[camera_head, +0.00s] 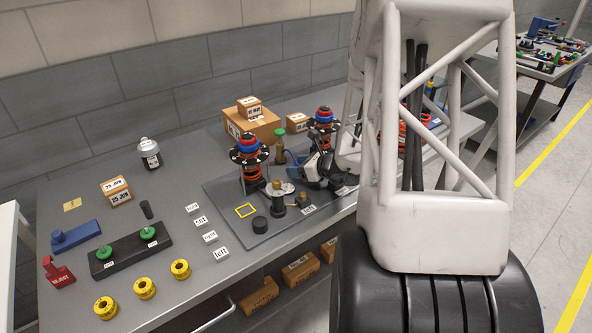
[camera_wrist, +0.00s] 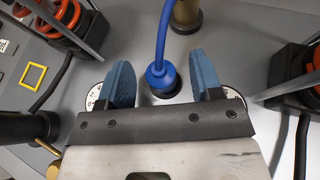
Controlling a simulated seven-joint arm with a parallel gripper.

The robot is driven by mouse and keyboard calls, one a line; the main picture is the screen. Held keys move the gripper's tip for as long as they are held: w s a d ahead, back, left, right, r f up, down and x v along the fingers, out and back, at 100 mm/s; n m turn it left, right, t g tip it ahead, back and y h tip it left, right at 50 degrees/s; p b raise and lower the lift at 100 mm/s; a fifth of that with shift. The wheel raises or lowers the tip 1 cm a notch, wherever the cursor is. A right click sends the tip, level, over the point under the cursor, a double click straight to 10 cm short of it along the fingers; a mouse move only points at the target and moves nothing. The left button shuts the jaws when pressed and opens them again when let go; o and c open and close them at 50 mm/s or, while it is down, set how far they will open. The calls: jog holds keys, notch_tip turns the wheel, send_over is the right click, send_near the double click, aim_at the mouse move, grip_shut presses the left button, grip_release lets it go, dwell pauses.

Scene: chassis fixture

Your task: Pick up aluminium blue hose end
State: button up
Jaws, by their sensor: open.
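The blue hose end (camera_wrist: 162,78) shows in the wrist view as a rounded blue fitting at the end of a blue hose. It sits over a dark round socket on the fixture plate; I cannot tell whether it is seated in it. My gripper (camera_wrist: 163,84) is open, with one blue-grey finger on each side of the hose end. Gaps show between the hose end and both fingers. In the head view my gripper (camera_head: 318,172) is low over the fixture plate (camera_head: 225,202), and the hose end is hidden there.
Red-spring shock units stand on both sides, one at the left (camera_head: 250,165) and one behind (camera_head: 323,128). A brass post (camera_wrist: 187,14) stands just beyond the hose end. A black cylinder (camera_wrist: 30,128) is at the left. The table's left part has free room between small parts.

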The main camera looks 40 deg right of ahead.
jog(key=shift+w+a+f, duration=0.1)
jog(key=shift+w+a, duration=0.1)
jog(key=shift+w, duration=0.2)
jog(key=c, duration=1)
jog(key=shift+r, duration=5)
